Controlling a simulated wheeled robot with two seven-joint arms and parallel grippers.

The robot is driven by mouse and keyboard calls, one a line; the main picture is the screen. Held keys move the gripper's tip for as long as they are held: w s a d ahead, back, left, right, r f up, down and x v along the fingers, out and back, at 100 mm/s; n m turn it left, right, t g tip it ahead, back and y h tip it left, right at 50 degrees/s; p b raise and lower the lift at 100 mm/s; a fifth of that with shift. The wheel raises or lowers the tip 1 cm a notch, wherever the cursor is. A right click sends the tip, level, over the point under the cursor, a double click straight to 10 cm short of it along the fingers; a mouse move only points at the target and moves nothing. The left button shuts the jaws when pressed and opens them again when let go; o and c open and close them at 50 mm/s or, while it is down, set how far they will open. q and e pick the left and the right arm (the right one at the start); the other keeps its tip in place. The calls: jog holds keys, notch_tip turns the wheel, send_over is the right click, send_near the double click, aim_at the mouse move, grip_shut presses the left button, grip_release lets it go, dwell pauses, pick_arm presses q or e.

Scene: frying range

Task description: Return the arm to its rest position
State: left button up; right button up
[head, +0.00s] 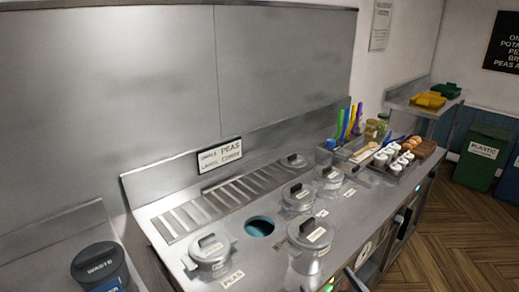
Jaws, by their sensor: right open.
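My right gripper (356,280) shows only as a small dark part at the bottom edge, in front of the range's front edge. It is open, and I see nothing in it. Most of it and the rest of the arm are cut off by the frame. My left gripper is not in view.
The steel range (265,272) holds several lidded pots, including a front pot (310,235), and an open round well (260,226). A waste bin (99,266) stands at lower left. Utensils and a tray of white cups (393,158) are at the right end. Wooden floor (455,215) is clear.

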jog(key=s+a+n+g+y, duration=0.75)
jog(key=s+a+n, duration=0.7)
jog(key=n, duration=0.85)
jog(key=s+d+f+n+g+h, duration=0.25)
jog(key=s+f+n+h, duration=0.2)
jog(key=f, duration=0.25)
jog(key=s+d+f+n+g+h, duration=0.2)
jog(key=s+d+f+n+h, duration=0.15)
jog(key=f+n, duration=0.2)
jog(key=s+d+f+n+g+h, duration=0.1)
jog(key=s+d+f+g+h, duration=0.15)
jog(key=s+d+h, duration=0.55)
notch_tip(320, 180, down, 32)
jog(key=d+y+b, duration=0.2)
jog(key=y, duration=0.1)
jog(key=s+d+f+g, duration=0.2)
jog(key=s+f, duration=1.5)
jog(key=shift+d+f+b, duration=0.3)
jog(key=shift+d+b, duration=0.05)
jog(key=shift+b, duration=0.1)
jog(key=shift+s, duration=0.1)
